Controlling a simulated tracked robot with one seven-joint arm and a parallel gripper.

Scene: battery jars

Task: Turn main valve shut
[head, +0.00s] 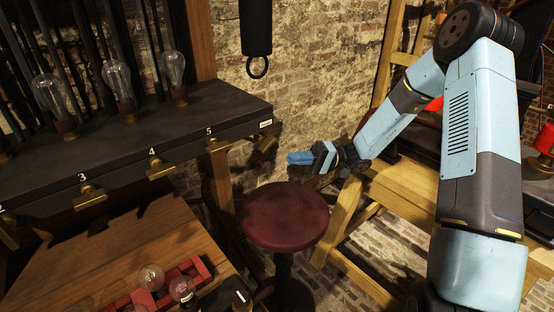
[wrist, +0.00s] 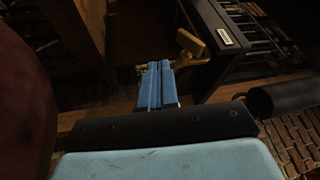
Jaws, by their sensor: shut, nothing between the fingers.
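A brass valve handle (head: 265,143) sticks out at the right end of the dark shelf, just below a small white label too small to read for sure. It is likely the main valve. It also shows in the wrist view (wrist: 190,45), just right of and beyond my fingertips. My gripper (head: 290,158) has blue fingers, shut and empty, pointing left towards the handle. A gap shows between fingertips and handle in the head view. In the wrist view the fingers (wrist: 158,66) seem close to the handle; I cannot tell whether they touch.
Brass taps numbered 3 (head: 90,194), 4 (head: 159,167) and 5 (head: 217,146) line the shelf front (head: 120,128). Glass bulbs (head: 117,80) stand on the shelf. A red stool (head: 285,216) is below my gripper. A wooden table (head: 120,255) holds a red rack with bulbs.

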